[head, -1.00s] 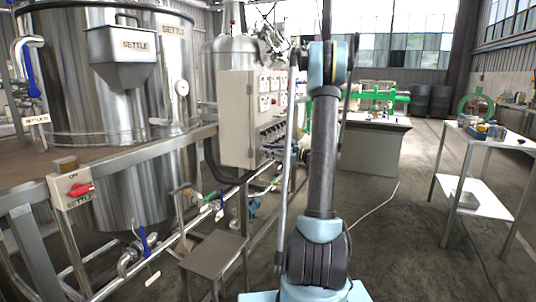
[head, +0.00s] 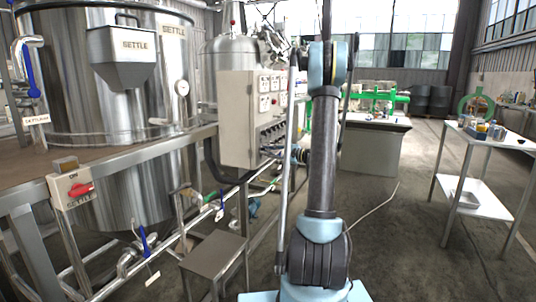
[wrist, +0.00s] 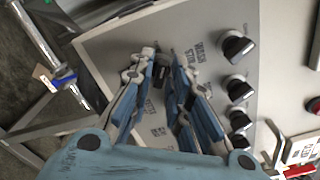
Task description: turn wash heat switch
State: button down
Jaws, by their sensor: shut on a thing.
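A pale control panel (wrist: 120,45) with black rotary knobs fills the wrist view. My gripper (wrist: 161,66) is at the panel face, its two blue and grey fingers closed on a black switch knob (wrist: 159,77). The fingers hide most of this knob. A label beside the fingers seems to read "WASH STIR". Labels lower down are too small or covered to read, so I cannot confirm which one names the held knob. In the head view the same panel is on the control cabinet (head: 237,120), and my gripper there is mostly hidden behind my arm.
Several other black knobs (wrist: 237,46) line the panel's right side, close to my fingers. A red button (wrist: 313,105) sits further right. Open floor (head: 400,240) lies right.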

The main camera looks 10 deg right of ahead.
jog(key=shift+s+f+n, duration=0.1)
jog(key=shift+n, duration=0.2)
jog(key=c, duration=1.7)
grip_release()
jog(key=shift+d, duration=0.1)
jog(key=v, duration=1.1)
jog(key=shift+s+d, duration=0.15)
jog(key=shift+d, duration=0.15)
